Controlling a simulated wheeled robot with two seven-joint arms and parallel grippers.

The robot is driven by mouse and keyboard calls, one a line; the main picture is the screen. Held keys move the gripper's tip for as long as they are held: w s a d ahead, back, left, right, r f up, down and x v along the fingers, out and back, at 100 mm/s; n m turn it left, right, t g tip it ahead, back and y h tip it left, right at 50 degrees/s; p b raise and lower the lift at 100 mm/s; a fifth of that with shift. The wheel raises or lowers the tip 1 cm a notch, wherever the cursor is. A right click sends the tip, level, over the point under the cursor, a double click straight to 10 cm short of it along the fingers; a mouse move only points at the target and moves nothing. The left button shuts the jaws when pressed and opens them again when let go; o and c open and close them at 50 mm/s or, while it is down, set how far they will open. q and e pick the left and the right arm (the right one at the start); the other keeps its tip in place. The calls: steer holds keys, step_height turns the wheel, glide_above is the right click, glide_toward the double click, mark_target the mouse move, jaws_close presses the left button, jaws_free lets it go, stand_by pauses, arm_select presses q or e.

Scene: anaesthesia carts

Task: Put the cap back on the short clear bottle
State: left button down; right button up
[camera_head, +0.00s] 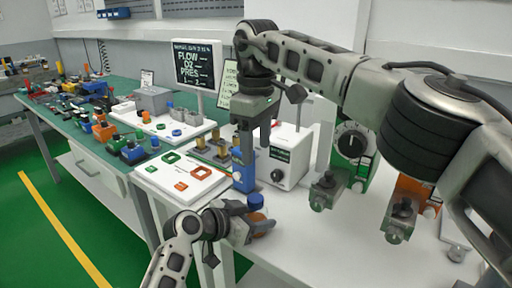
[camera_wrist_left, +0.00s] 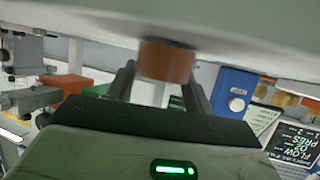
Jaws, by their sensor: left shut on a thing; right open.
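My left gripper (camera_head: 262,228) is shut on an orange-brown round piece (camera_head: 257,216), low over the front of the white table. In the left wrist view this piece (camera_wrist_left: 166,62) sits between the two fingers. A blue round cap-like piece (camera_head: 256,201) shows directly above it in the head view; I cannot tell whether they touch.
A blue upright device (camera_head: 243,172) stands just behind the left gripper. A white box with a dial (camera_head: 290,160) and green (camera_head: 352,142) and orange (camera_head: 412,194) dial units stand behind and right. The white tabletop (camera_head: 310,240) is clear at the front.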

arm_select(q)
steer(key=c, duration=0.5)
jaws_free()
steer(key=v, duration=1.6)
steer(key=shift+b, duration=0.35)
